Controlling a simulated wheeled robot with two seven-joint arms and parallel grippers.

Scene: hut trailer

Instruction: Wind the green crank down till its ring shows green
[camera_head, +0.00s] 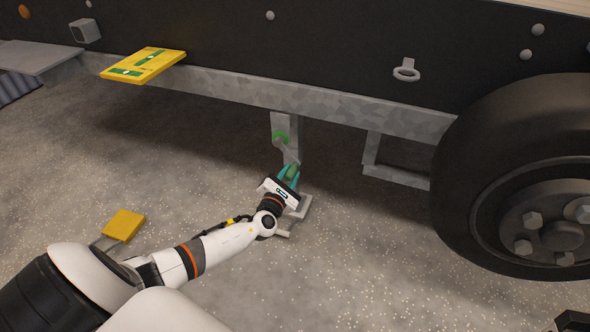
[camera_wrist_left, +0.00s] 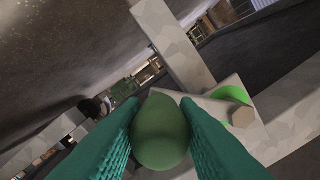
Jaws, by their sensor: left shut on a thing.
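The green crank's knob (camera_head: 292,171) shows low on the grey metal leg (camera_head: 285,124) under the trailer. My left gripper (camera_head: 288,175) is shut on this knob. In the left wrist view the rounded green knob (camera_wrist_left: 162,135) sits between the teal fingers, which touch it on both sides. The ring (camera_head: 279,136) shows as a bright green arc on the leg above the gripper. It also shows in the left wrist view (camera_wrist_left: 232,94), beside a hex-shaped shaft end (camera_wrist_left: 243,117). Part of the ring and most of the crank arm are hidden.
A foot plate (camera_head: 305,207) is low behind my left wrist. A large tyre (camera_head: 470,120) stands at right, with a metal bracket (camera_head: 400,176) left of it. A yellow plate (camera_head: 143,65) juts from the trailer edge. A yellow block (camera_head: 123,224) is near my left arm.

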